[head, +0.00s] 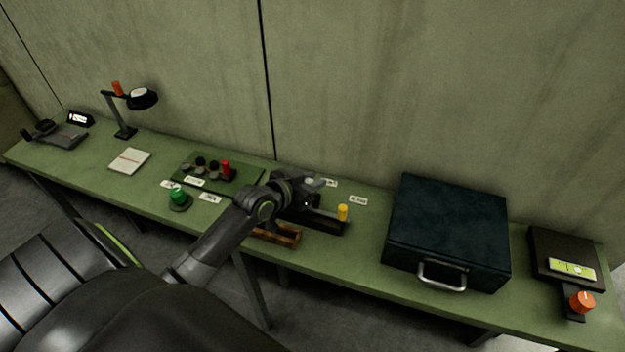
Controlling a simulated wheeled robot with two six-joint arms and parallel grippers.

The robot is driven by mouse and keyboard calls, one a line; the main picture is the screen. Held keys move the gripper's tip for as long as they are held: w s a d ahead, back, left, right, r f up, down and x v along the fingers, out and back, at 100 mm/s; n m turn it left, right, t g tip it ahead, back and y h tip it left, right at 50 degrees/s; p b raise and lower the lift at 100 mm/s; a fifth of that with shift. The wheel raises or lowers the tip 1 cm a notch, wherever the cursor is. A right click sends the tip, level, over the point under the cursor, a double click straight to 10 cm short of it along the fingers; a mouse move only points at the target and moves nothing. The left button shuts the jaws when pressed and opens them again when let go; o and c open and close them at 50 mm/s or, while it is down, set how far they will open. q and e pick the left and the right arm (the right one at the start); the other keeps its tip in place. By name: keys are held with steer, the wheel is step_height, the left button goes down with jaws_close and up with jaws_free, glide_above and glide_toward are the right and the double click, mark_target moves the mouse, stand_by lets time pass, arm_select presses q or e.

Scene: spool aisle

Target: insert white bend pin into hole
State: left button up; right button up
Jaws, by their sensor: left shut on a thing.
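My left gripper (308,192) is over the middle of the green bench. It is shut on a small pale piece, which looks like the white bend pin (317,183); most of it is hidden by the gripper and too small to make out. A dark block (326,221) with a yellow peg (342,212) standing at its right end lies just in front of the gripper. I cannot make out an empty hole in it; its left part is behind my arm. My right gripper is not in view.
A dark case (447,225) stands to the right. A wooden tray (285,236) lies at the front edge below my arm. A green board (247,173) with red and black pegs, a green knob (179,199), a notebook (130,161) and a lamp (125,128) are to the left.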

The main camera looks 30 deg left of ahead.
arm_select(q)
steer(key=shift+f+b, duration=0.4)
steer(key=shift+f, duration=0.2)
steer(key=shift+r, duration=0.1)
steer(key=shift+r+p, duration=0.75)
steer(key=shift+p, duration=0.1)
stand_by(1.2)
steer(key=shift+f+b, duration=0.45)
steer(key=shift+f, duration=0.45)
steer(key=o, duration=1.1)
steer(key=shift+r, duration=0.1)
steer(key=shift+c, duration=0.2)
